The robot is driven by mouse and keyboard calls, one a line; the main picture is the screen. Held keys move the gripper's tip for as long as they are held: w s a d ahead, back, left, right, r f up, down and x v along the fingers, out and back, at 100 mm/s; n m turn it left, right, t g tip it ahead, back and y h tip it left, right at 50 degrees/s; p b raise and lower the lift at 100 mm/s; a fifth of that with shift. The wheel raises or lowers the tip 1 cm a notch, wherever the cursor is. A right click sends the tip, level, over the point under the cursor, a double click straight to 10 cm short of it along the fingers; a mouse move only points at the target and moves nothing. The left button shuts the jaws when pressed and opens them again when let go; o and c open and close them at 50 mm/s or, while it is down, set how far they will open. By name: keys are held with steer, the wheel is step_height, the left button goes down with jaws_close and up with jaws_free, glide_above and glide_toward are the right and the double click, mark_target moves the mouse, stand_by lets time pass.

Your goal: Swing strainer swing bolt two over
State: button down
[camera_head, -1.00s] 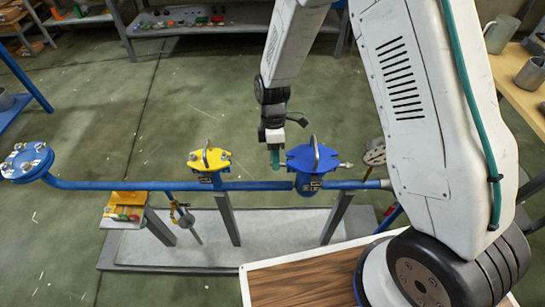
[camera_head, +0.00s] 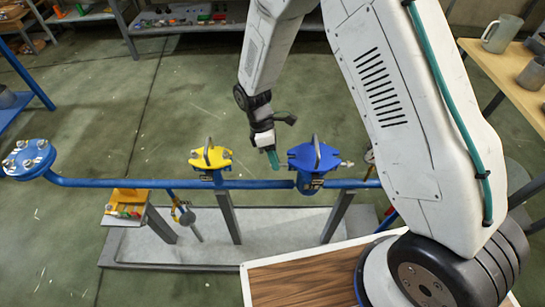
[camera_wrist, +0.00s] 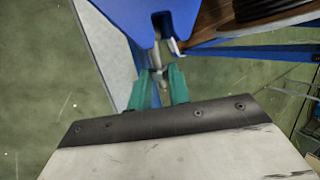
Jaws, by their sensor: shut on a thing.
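The blue strainer (camera_head: 309,180) stands on the blue pipe, its lid topped by a grey loop handle. A swing bolt sticks out at the lid's right side (camera_head: 345,164). My gripper (camera_head: 275,165) is at the lid's left side, tilted, its teal fingertips pointing down and right. In the wrist view my gripper (camera_wrist: 159,84) is shut on a metal swing bolt (camera_wrist: 157,64) at a notch in the blue lid (camera_wrist: 150,14). The bolt's lower part is partly hidden between the fingers.
A yellow-lidded strainer (camera_head: 210,157) stands on the same pipe to the left. A blue flange (camera_head: 28,159) ends the pipe at the far left. A small tray of coloured parts (camera_head: 125,204) sits below the pipe. A bench with mugs (camera_head: 505,70) is at the right.

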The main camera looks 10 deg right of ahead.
steer(key=shift+w, duration=0.1)
steer(key=c, duration=1.5)
jaws_free()
steer(key=shift+c, duration=0.2)
steer(key=v, duration=0.8)
